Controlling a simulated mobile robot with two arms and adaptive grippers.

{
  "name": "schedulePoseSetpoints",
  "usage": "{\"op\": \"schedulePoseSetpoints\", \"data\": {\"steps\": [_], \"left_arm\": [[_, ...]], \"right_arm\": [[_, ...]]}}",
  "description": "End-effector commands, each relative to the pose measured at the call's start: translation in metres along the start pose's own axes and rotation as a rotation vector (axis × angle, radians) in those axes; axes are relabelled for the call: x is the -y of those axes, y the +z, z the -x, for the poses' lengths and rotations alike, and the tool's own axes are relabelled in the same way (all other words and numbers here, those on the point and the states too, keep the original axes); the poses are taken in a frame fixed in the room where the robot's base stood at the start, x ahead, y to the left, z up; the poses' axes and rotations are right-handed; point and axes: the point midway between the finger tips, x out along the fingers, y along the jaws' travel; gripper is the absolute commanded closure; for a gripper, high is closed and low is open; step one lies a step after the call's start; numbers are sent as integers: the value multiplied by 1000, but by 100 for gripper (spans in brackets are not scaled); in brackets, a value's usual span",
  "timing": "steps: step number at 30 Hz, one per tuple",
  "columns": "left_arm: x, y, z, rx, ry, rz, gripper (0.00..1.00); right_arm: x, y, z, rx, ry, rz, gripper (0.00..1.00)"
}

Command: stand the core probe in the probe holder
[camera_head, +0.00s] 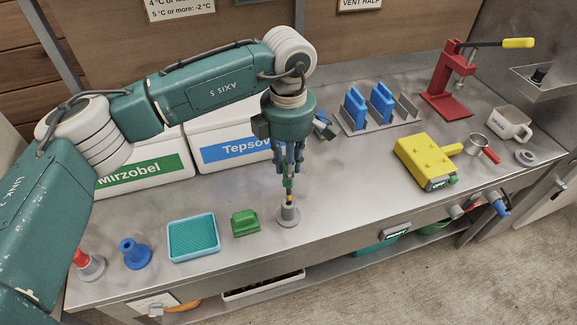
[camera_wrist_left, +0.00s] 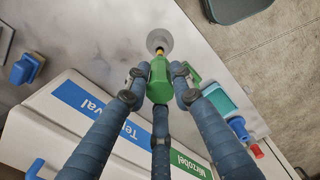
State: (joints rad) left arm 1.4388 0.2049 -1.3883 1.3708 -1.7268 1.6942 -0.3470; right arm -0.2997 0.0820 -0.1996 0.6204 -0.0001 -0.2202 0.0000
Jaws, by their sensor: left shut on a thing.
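My left gripper (camera_head: 288,172) points straight down over the front middle of the bench. Its three blue fingers are shut on the core probe, whose green handle (camera_wrist_left: 160,82) shows between the fingertips (camera_wrist_left: 159,88) in the left wrist view. The probe looks upright, with a yellow band (camera_head: 288,198) at its lower end. That end meets the top of the grey, round-based probe holder (camera_head: 288,214); the holder's base also shows in the left wrist view (camera_wrist_left: 160,40). I cannot tell how deep the probe sits. My right gripper is not in view.
A green block (camera_head: 245,222), a teal tray (camera_head: 193,238), a blue stand (camera_head: 136,254) and a red-topped grey stand (camera_head: 89,265) lie to the left. White boxes (camera_head: 145,170) stand behind. A yellow device (camera_head: 424,162) and red press (camera_head: 446,95) are right. Bench between is clear.

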Motion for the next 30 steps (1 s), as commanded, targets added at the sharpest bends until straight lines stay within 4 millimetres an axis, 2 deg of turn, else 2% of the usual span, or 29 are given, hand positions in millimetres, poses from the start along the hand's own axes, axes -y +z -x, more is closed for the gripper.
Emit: {"op": "schedulePoseSetpoints", "data": {"steps": [30], "left_arm": [[0, 0, 0, 0, 0, 0, 100]], "right_arm": [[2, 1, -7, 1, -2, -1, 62]]}}
